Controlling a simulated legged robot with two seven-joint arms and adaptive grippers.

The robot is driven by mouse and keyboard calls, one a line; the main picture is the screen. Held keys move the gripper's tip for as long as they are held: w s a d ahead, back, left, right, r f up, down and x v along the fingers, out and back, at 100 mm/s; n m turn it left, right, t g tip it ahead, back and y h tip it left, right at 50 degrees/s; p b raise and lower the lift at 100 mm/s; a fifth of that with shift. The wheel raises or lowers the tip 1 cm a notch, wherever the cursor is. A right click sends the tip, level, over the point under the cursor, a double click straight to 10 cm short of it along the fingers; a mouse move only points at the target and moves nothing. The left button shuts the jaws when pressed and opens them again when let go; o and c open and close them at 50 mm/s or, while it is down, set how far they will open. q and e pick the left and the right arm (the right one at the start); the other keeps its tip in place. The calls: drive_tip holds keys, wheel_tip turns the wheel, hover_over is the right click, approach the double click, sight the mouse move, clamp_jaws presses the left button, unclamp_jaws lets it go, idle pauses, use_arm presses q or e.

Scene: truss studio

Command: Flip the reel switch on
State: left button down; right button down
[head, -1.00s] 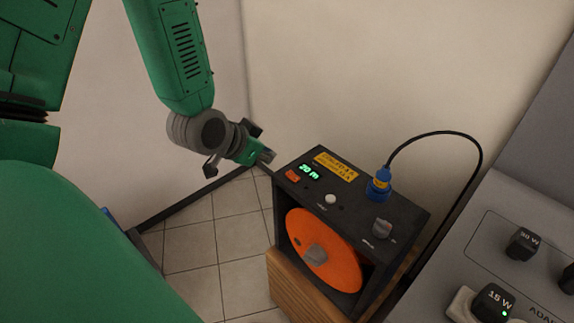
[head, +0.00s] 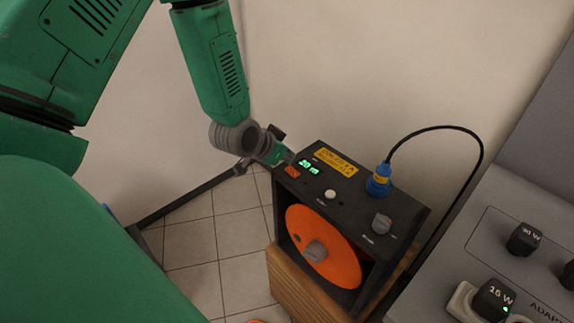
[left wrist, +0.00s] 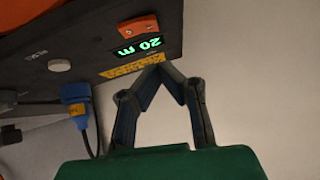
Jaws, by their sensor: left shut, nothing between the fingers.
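The black reel box (head: 322,228) stands on a wooden block, with an orange reel (head: 335,262) in its open front. Its top carries a small orange-red rocker switch (head: 292,171) beside a green "20 m" display (head: 309,166). The rocker also shows in the left wrist view (left wrist: 138,25); which way it is tipped I cannot tell. My left gripper (head: 287,157) is at the box's back left corner, close to the display and rocker. In the left wrist view its fingertips (left wrist: 160,70) meet, empty, near the yellow label (left wrist: 132,67). Contact is unclear. My right gripper is out of view.
A white button (head: 330,194), a grey knob (head: 381,224) and a blue plug (head: 378,182) with a black cable stand on the box top. A grey adapter panel (head: 466,262) with dark plugs is at the right. Tiled floor lies left of the box.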

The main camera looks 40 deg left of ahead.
sight(292, 167)
use_arm(q)
drive_tip(key=shift+a+f, duration=0.2)
drive_tip(key=shift+f, duration=2.05)
drive_tip(key=shift+d+r, duration=0.1)
drive_tip(key=shift+d, duration=0.05)
drive_tip(key=shift+d+r, duration=0.15)
drive_tip(key=shift+d, duration=0.4)
drive_tip(key=shift+r, duration=0.1)
